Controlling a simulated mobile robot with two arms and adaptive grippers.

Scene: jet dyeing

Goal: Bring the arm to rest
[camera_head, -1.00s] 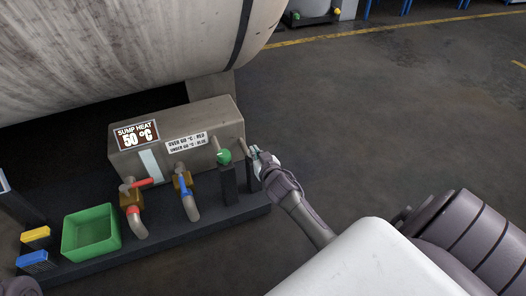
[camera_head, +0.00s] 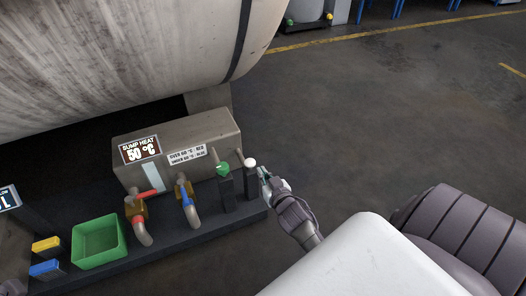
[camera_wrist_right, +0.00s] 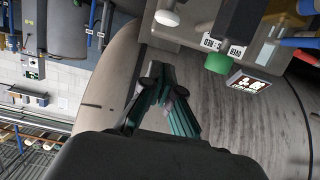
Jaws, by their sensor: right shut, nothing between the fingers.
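My right gripper (camera_head: 265,174) is shut and empty, just right of the white-knobbed lever (camera_head: 250,164) at the right end of the sump box. In the right wrist view the shut fingers (camera_wrist_right: 167,78) point toward the machine, with the white knob (camera_wrist_right: 167,18) beyond them. I cannot tell from the head view whether the gripper touches the lever post. The right forearm reaches in from the lower right. My left gripper is not clearly in view; only a small grey part shows at the lower left corner.
The sump box (camera_head: 215,135) reads 50 °C. In front are a red-handled valve (camera_head: 144,195), a blue-handled valve (camera_head: 183,190), a green-knobbed lever (camera_head: 222,169), a green bin (camera_head: 98,243), a yellow block (camera_head: 46,244) and a blue block (camera_head: 46,268). The floor (camera_head: 400,110) at right is clear.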

